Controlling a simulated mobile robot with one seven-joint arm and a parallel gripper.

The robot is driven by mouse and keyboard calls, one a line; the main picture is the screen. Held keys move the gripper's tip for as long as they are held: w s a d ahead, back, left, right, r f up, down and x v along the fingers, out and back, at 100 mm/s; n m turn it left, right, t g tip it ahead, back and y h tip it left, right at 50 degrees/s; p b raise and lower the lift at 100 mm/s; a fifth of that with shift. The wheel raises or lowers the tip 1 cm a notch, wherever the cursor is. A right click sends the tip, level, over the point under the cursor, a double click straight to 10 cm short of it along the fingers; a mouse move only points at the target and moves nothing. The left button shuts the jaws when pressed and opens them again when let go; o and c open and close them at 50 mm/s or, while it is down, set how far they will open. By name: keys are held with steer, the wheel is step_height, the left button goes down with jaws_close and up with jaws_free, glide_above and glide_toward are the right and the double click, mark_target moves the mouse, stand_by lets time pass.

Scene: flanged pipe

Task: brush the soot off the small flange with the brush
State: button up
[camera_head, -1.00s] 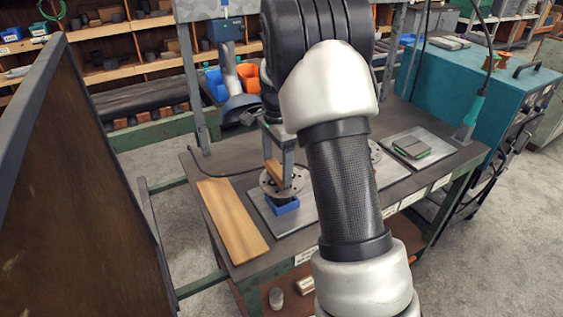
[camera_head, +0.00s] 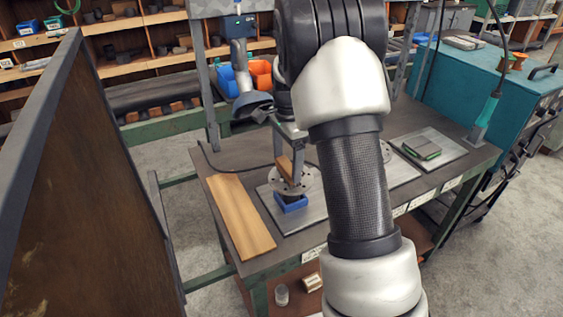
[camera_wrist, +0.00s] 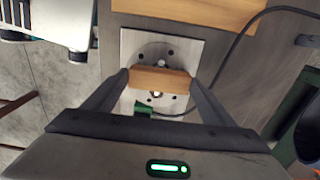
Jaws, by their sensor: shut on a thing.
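My gripper (camera_head: 290,168) is shut on the wooden handle of the brush (camera_head: 285,168), just above a grey round flange (camera_head: 303,184) with bolt holes. In the wrist view, the brush handle (camera_wrist: 160,79) lies crosswise between my fingertips (camera_wrist: 159,82), and the flange (camera_wrist: 146,53) shows behind it with dark marks. The bristles are hidden, so I cannot tell whether they touch the flange. A blue block (camera_head: 291,203) sits below the flange on a metal plate. A second round flange (camera_head: 386,151) shows beside my arm, mostly hidden. I cannot tell soot from shadow.
A wooden board (camera_head: 240,215) lies on the left of the bench. A dark pad with a green edge (camera_head: 422,149) lies on a right-hand plate. A dark panel (camera_head: 95,190) stands close on the left. A cable crosses the bench.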

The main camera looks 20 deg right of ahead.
steer(key=shift+w+d+p, duration=0.15)
steer(key=shift+w+d, duration=0.05)
steer(key=shift+d, duration=0.75)
steer(key=shift+w+d+p, duration=0.15)
steer(key=shift+d+p, duration=0.05)
steer(key=shift+d, duration=0.7)
steer(key=shift+w+d+p, duration=0.15)
steer(key=shift+w+d, duration=0.05)
steer(key=shift+d, duration=0.75)
steer(key=shift+s+a+f, duration=0.1)
steer(key=shift+s+a, duration=0.1)
steer(key=shift+a, duration=0.8)
steer(key=shift+s+a+r, duration=0.1)
steer(key=shift+s+a, duration=0.1)
steer(key=shift+a, duration=0.75)
steer(key=shift+s+a+f, duration=0.1)
steer(key=shift+s+a, duration=0.1)
steer(key=shift+a, duration=0.8)
steer(key=shift+s+a, duration=0.25)
steer(key=shift+a, duration=1.05)
steer(key=shift+w+d+p, duration=0.15)
steer(key=shift+w+d, duration=0.15)
steer(key=shift+d, duration=1.15)
steer(key=shift+w+d+p, duration=0.1)
steer(key=shift+w+d, duration=0.15)
steer(key=shift+d, duration=1.15)
steer(key=shift+w+d+p, duration=0.15)
steer(key=shift+w+d, duration=0.15)
steer(key=shift+d, duration=1.15)
